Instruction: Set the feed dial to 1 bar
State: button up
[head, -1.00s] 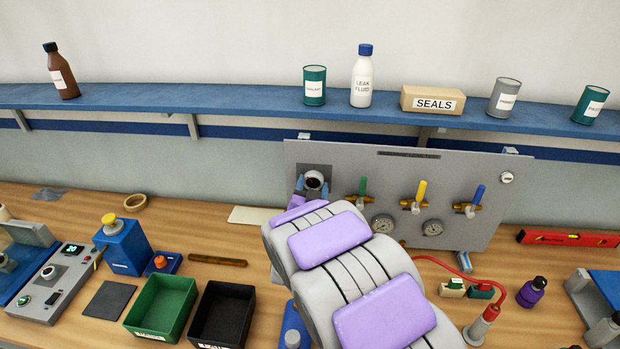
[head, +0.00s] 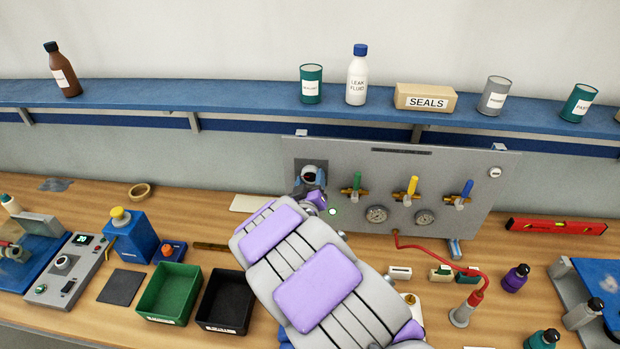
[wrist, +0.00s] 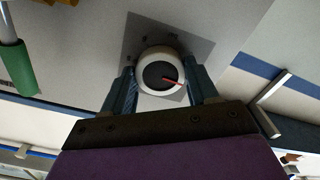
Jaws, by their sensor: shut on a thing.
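The feed dial (wrist: 160,73) is a round knob with a white rim, a dark face and a red pointer mark. It sits on a grey plate on the upright panel (head: 440,170). In the wrist view its red mark points right and slightly down. My gripper (wrist: 162,82) has one finger on each side of the dial and is shut on it. In the head view the dial (head: 311,174) is at the panel's left end, with my gripper (head: 311,184) around its lower part. I cannot read any scale around the dial.
Green (head: 357,181), yellow (head: 411,186) and blue (head: 466,188) valve levers stand right of the dial, with two gauges (head: 376,214) below them. A red hose (head: 440,247) runs from the panel. Green (head: 168,292) and black (head: 226,300) trays lie on the bench at left.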

jog(key=shift+a+r+n, duration=0.15)
jog(key=shift+r+n, duration=0.05)
jog(key=shift+n, duration=0.3)
jog(key=o, duration=1.1)
jog(key=shift+a+f, duration=0.15)
jog(key=shift+c, duration=0.2)
jog(key=shift+s, duration=0.6)
jog(key=s+p, duration=0.3)
jog(key=s, duration=0.8)
jog(key=shift+p, duration=0.3)
